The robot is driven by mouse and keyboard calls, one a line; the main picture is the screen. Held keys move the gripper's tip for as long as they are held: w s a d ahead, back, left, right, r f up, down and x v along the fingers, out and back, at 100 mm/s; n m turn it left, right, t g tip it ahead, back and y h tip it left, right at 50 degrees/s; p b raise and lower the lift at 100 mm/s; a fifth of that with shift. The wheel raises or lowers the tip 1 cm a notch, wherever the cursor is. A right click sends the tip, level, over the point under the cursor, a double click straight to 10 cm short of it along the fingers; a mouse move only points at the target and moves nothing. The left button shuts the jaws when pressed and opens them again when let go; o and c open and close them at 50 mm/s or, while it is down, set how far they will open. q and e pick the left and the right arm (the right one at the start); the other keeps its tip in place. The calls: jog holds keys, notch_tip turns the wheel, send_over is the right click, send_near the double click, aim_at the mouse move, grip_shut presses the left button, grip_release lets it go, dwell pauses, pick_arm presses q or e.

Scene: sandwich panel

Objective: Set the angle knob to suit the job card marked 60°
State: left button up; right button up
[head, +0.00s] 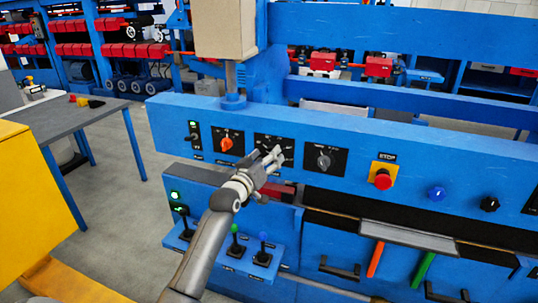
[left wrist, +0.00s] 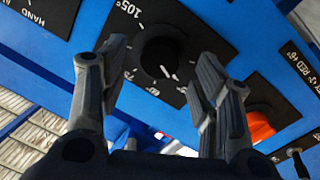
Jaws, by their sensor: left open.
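The angle knob (left wrist: 165,55) is black and round on a dark plate with a degree scale; "105°" reads at its upper left in the left wrist view. A pale pointer mark shows on its lower right side. My left gripper (left wrist: 158,75) is open, with one finger on each side of the knob; I cannot tell whether they touch it. In the head view my left gripper (head: 275,157) is in front of the middle plate (head: 262,141) and hides most of the knob. I cannot make out a job card. My right gripper is not in view.
An orange knob (head: 226,144) is to the left on the blue panel (head: 360,146), and a grey knob (head: 324,160) to the right. A red stop button (head: 383,179) is farther right. Small levers (head: 235,246) stand below. A grey table (head: 70,122) stands at the left.

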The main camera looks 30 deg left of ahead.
pick_arm(q)
jog(key=shift+w+a, duration=0.15)
jog(key=shift+w, duration=0.75)
jog(key=c, duration=0.9)
jog(key=shift+c, duration=0.7)
